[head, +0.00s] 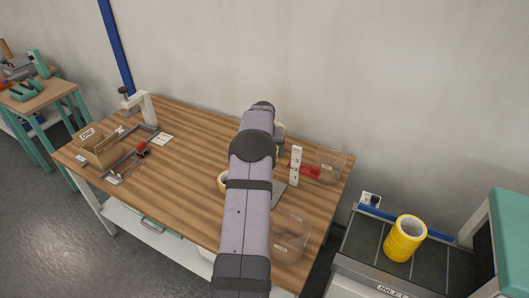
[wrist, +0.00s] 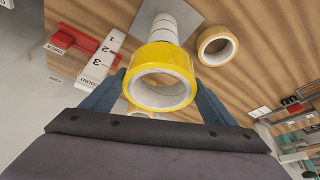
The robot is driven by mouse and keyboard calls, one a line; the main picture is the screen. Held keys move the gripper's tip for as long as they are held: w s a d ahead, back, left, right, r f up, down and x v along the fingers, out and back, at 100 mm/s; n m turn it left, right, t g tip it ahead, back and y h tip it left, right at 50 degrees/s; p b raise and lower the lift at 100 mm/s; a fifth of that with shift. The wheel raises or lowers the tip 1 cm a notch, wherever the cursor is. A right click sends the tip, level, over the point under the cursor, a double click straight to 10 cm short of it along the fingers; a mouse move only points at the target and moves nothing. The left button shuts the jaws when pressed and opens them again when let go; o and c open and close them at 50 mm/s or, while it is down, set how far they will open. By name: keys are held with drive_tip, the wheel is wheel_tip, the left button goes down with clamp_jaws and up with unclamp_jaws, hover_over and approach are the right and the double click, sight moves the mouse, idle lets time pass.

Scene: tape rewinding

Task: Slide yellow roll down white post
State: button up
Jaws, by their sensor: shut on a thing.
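A yellow roll (wrist: 160,63) with a pale core is in the wrist view, clamped between the two blue fingers of my gripper (wrist: 160,85). The white post (wrist: 157,22) rises from a grey plate (wrist: 122,22) directly behind the roll, in line with it. The roll hides the post's near end, so I cannot tell how far the post is inside the roll.
A tan roll (wrist: 216,45) lies on the table beside the post. A numbered white counter (head: 296,166) with a red part (head: 305,171) stands close by, near clear bins (head: 331,165). Yellow rolls (head: 405,238) sit on the right-hand stand. The table's left-centre is clear.

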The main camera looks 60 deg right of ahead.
drive_tip(key=shift+f, duration=0.2)
drive_tip(key=shift+f+b, duration=0.35)
drive_tip(key=shift+f+b, duration=0.6)
drive_tip(key=shift+f, duration=0.3)
idle(0.8)
drive_tip(key=o, duration=1.2)
drive_tip(key=shift+r, duration=0.1)
drive_tip(key=shift+r+p, duration=2.25)
drive_tip(key=shift+r, duration=1.2)
